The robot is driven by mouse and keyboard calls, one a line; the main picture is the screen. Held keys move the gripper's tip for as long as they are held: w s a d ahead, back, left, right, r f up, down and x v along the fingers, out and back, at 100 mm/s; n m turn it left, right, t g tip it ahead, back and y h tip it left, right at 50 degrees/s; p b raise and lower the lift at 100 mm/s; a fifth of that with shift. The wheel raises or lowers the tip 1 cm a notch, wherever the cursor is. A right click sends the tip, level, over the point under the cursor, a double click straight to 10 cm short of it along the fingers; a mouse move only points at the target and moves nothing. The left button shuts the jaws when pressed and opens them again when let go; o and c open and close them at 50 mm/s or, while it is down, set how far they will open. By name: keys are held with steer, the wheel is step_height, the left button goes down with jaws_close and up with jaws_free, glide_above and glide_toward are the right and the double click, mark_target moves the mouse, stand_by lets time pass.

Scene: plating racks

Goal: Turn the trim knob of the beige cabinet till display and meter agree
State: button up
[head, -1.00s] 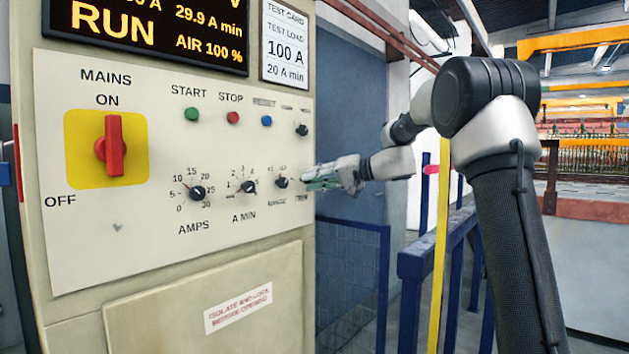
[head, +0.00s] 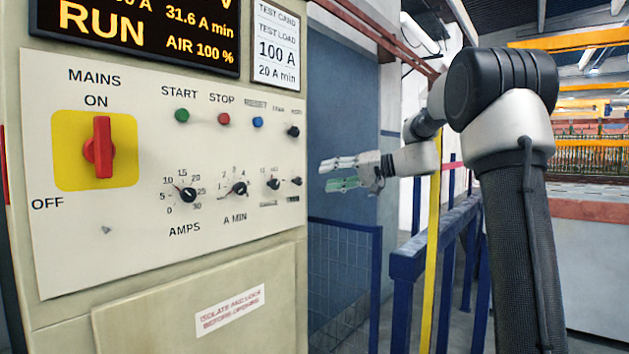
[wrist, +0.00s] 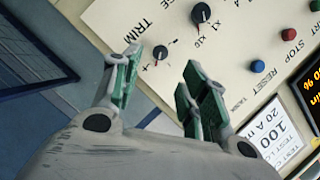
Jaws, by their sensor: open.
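The beige cabinet (head: 150,260) fills the left of the head view. Its trim knob (head: 296,181) is small and black, at the right end of the lower knob row. In the wrist view the trim knob (wrist: 160,52) shows between minus and plus marks under the word TRIM. The display (head: 140,30) glows orange with RUN, 31.6 A min and AIR 100 %; its top is cut off. No separate meter is visible. My gripper (head: 325,174) is open and empty, right of the knob and apart from the panel. Its fingertips (wrist: 163,62) flank the knob in the wrist view.
The range knob (head: 272,184) sits just left of the trim knob, and another black knob (head: 293,131) above it. A red mains switch (head: 100,147) is at left. The test card (head: 276,45) reads 100 A, 20 A min. Blue railings (head: 415,260) stand right of the cabinet.

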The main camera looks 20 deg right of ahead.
steer(key=shift+v, duration=2.15)
